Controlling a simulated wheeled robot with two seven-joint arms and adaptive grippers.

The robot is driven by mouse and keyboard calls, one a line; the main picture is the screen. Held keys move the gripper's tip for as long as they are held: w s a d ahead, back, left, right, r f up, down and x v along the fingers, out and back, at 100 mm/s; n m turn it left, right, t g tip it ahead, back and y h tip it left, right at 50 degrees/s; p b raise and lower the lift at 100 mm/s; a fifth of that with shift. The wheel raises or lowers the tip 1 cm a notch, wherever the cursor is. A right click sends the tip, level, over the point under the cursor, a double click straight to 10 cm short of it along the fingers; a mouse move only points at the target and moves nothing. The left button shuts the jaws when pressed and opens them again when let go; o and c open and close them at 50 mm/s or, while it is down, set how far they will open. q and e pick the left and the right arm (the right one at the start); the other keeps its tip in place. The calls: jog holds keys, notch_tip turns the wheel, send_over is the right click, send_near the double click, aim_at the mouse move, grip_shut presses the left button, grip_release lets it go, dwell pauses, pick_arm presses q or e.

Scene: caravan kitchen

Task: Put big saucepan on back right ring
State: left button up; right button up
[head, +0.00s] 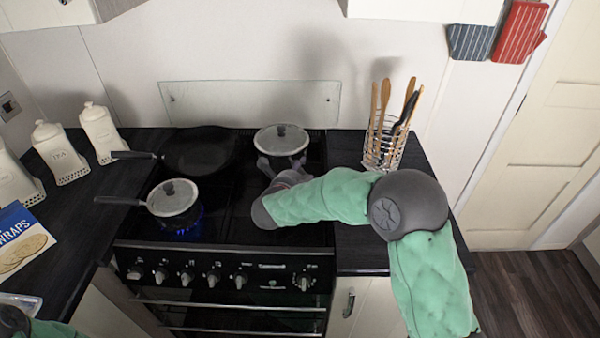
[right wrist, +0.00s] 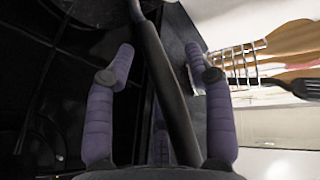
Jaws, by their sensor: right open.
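The big saucepan (head: 281,141), dark with a glass lid and round knob, sits upright at the back right of the hob, over the back right ring, which it hides. Its dark handle (right wrist: 165,85) runs between the fingers of my right gripper (right wrist: 160,60) in the right wrist view. That gripper is open, with a gap on both sides of the handle. In the head view my right gripper (head: 282,170) is just in front of the saucepan, partly hidden by my own wrist. My left gripper is out of view.
A smaller lidded saucepan (head: 174,204) stands over a blue flame at front left, its handle pointing left. A frying pan (head: 198,150) is at back left. A wire utensil holder (head: 384,150) stands on the right worktop. White canisters (head: 101,133) line the left.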

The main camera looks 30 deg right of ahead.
jog(key=p+v, duration=0.3)
jog(key=v, duration=0.9)
jog(key=shift+o, duration=0.3)
jog(key=shift+f, duration=0.1)
dwell(0.7)
